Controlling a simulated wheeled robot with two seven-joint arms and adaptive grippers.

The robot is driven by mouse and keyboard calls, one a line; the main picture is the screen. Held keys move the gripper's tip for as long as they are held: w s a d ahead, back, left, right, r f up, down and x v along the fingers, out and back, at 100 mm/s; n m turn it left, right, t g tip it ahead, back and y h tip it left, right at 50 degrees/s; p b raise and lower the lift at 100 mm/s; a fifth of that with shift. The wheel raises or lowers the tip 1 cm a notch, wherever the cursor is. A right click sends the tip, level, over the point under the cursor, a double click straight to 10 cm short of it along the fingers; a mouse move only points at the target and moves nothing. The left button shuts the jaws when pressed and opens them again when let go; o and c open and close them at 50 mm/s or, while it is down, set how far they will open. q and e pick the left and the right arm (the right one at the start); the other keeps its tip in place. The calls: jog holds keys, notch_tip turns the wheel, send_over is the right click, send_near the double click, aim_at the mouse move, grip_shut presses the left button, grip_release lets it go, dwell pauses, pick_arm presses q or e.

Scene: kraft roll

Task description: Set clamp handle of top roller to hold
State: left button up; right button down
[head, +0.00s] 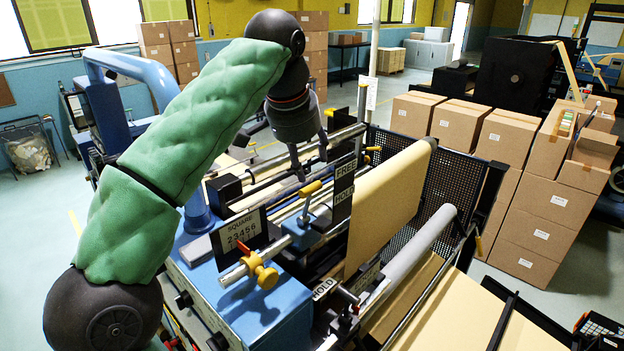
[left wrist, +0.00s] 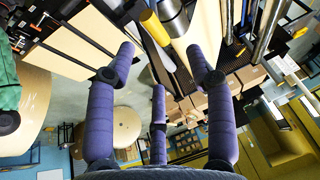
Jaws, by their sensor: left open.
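A yellow handle (head: 310,188) stands out on the near side of the machine. It is beside an upright plate with a FREE label (head: 349,180) above a HOLD label (head: 343,203). I cannot tell which label it is set to. The kraft paper (head: 388,205) hangs from the top roller (head: 427,146) behind the plate. My left gripper (head: 308,165) hangs just above the yellow handle, apart from it as far as I can see. In the left wrist view its purple fingers (left wrist: 163,75) are spread and empty, with a yellow cylinder (left wrist: 155,27) ahead. My right gripper is not in view.
A yellow clamp (head: 262,272) with a red lever and a SQUARE counter sign (head: 240,232) are on the blue housing (head: 250,312). A lower HOLD plate (head: 324,288) is near a grey roller (head: 420,243). Stacked cartons (head: 540,225) stand at the right.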

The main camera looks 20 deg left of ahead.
aim_at(312, 188)
pick_arm(q)
jog(key=b+x, duration=0.1)
jog(key=x, duration=0.7)
jog(key=shift+s+f, duration=0.1)
jog(key=shift+s, duration=0.1)
jog(key=shift+s+d+f, duration=0.1)
jog(key=shift+d+f, duration=0.2)
jog(key=shift+f, duration=0.3)
jog(key=shift+w+a+f, duration=0.15)
jog(key=shift+w+f, duration=0.05)
jog(key=shift+w, duration=0.15)
jog(key=shift+s, duration=0.15)
grip_shut()
